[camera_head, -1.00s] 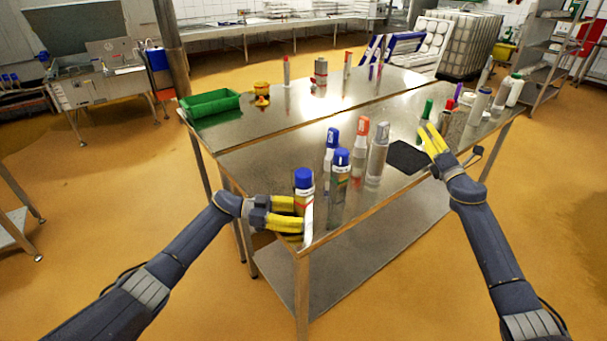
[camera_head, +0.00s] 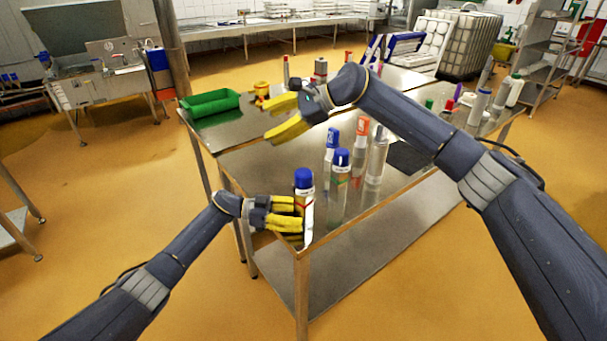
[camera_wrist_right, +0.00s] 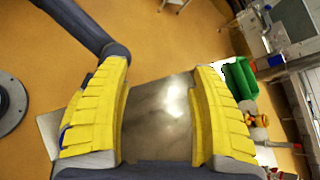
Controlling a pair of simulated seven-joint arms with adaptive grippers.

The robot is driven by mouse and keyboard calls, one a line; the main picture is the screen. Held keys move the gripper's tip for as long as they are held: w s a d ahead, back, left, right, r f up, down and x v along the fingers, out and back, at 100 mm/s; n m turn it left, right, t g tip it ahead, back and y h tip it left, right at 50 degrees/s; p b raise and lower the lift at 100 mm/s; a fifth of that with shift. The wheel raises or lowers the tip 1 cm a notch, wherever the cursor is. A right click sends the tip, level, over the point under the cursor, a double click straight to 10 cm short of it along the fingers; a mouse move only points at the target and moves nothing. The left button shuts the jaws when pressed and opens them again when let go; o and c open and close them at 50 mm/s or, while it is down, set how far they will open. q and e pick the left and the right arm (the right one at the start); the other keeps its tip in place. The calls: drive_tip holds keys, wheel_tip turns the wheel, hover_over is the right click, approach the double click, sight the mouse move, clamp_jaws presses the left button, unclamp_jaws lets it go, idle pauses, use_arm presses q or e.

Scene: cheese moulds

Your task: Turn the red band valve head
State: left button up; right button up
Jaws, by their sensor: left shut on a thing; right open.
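A can with a blue top (camera_head: 304,179) and a pale body with a red mark stands upright at the table's near corner. My left gripper (camera_head: 299,214) is shut around its body from the left, and the yellow fingers hide part of it. My right gripper (camera_head: 267,119) is open and empty, above the table, higher and farther back than the can, its fingers pointing left. In the right wrist view, its yellow fingers are wide apart (camera_wrist_right: 161,75) with bare tabletop between them. A small blue patch (camera_wrist_right: 65,134) shows by the left finger; I cannot tell what it is.
Blue-topped bottles (camera_head: 341,160), a red-topped bottle (camera_head: 361,133) and a grey one (camera_head: 377,160) stand right of the can. A green tray (camera_head: 210,103) and a yellow item (camera_head: 261,91) are at the back left. The metal table (camera_head: 245,165) is clear left of the bottles.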

drive_tip(key=s+f+n+g+h, duration=0.1)
drive_tip(key=s+f+n+h, duration=0.1)
drive_tip(key=s+n+h, duration=0.1)
drive_tip(key=n+h, duration=0.5)
drive_tip(key=h, duration=0.4)
approach(304, 171)
drive_tip(key=shift+s+a+f, duration=0.1)
drive_tip(key=shift+s, duration=0.05)
wheel_tip(304, 171, down, 11)
drive_tip(key=shift+r, duration=0.15)
drive_tip(key=shift+m, duration=0.3)
drive_tip(key=c, duration=1.3)
